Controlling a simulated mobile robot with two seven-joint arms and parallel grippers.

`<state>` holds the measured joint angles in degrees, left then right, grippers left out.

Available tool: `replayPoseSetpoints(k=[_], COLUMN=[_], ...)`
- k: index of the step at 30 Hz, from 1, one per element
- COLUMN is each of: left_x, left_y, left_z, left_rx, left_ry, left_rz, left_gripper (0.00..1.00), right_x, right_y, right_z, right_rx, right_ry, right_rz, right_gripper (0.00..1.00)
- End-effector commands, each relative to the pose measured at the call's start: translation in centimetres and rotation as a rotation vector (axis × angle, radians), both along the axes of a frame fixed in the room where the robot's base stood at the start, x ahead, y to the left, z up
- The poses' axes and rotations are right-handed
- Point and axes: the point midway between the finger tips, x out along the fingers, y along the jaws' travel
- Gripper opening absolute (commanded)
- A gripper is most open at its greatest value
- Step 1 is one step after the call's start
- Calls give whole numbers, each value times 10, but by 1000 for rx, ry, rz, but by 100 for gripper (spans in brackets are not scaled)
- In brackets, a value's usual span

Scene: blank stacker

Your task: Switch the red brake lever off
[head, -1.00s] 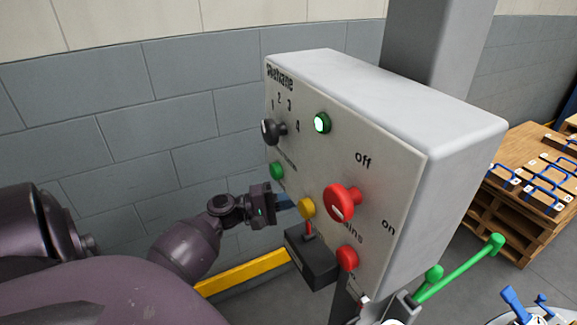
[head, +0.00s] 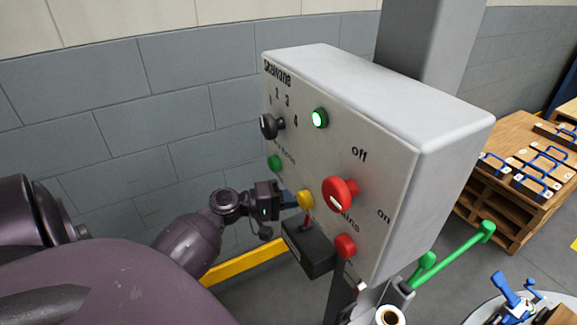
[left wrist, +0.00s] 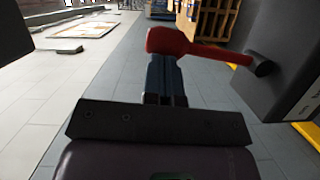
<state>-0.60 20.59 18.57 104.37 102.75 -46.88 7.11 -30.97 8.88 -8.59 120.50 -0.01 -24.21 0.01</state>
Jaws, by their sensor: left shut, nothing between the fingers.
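The red brake lever (head: 306,221) sticks up from a dark box (head: 310,248) below the left part of the control panel. In the left wrist view the lever (left wrist: 208,50) has a wide red end and a thin stem that meets a black pivot on the box (left wrist: 285,60). My left gripper (head: 289,198) has its blue fingers shut and empty. In the left wrist view its fingertips (left wrist: 164,66) are right at the wide red end, seemingly touching it. In the head view the lever's upper end is hard to make out. My right gripper is not in view.
The panel (head: 385,160) carries a red rotary knob (head: 340,194), a yellow button (head: 306,199), a red button (head: 345,246), a green button (head: 275,163), a black selector (head: 270,126) and a lit green lamp (head: 320,118). Green levers (head: 455,250) stand at lower right.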

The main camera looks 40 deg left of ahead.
Motion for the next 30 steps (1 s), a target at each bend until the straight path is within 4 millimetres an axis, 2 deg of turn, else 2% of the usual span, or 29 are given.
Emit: replayPoseSetpoints(k=[12, 30], left_x=[-8, -9], left_y=[-28, -34], left_z=[-1, -3], left_rx=[239, 295], left_ry=[-70, -86], left_rz=[-1, -1], left_gripper=[0, 0], right_x=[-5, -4], right_y=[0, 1], right_z=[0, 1], right_rx=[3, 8], right_ry=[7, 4], right_rz=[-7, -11], right_gripper=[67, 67])
